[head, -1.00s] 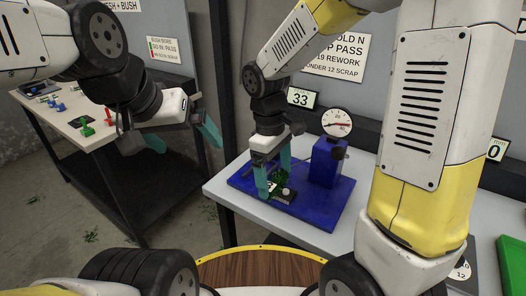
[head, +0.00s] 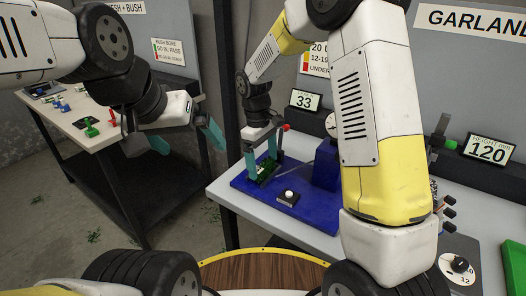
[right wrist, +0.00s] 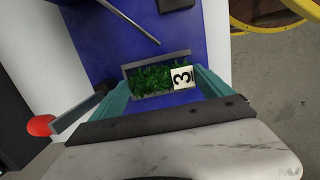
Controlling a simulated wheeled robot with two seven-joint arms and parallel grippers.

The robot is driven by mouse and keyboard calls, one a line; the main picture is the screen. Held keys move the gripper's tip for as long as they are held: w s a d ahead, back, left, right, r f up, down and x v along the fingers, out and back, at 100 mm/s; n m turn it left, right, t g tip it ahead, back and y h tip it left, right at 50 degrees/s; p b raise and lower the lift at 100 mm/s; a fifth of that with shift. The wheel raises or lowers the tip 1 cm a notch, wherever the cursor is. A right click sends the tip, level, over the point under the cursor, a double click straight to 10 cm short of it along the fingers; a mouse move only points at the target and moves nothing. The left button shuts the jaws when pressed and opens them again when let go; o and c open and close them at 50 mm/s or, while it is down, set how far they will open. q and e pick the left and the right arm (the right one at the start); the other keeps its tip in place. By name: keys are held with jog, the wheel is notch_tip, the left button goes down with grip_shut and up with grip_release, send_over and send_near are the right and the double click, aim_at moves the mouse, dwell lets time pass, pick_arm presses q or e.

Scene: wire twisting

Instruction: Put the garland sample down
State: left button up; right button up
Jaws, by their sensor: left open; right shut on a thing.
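The garland sample, a small green tuft (head: 266,169), is between the teal fingers of my right gripper (head: 263,168). In the right wrist view the green garland (right wrist: 150,80) shows with a white tag (right wrist: 182,78) marked 3, between both fingers and over blue. Whether its underside touches the plate I cannot tell. My left gripper (head: 187,142) is open and empty, left of the bench, over the gap between tables.
A white button (head: 288,195) sits on the plate's front, before a blue block (head: 327,163). A display (head: 305,100) reads 33; another (head: 487,150) reads 120. The left table (head: 85,133) holds small coloured parts. A dial box (head: 459,265) stands at right.

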jog(key=shift+f, duration=0.15)
jog(key=o, duration=1.2)
notch_tip(320, 180, up, 12)
jog(key=a, duration=0.1)
jog(key=shift+w, duration=0.4)
jog(key=shift+a, duration=0.1)
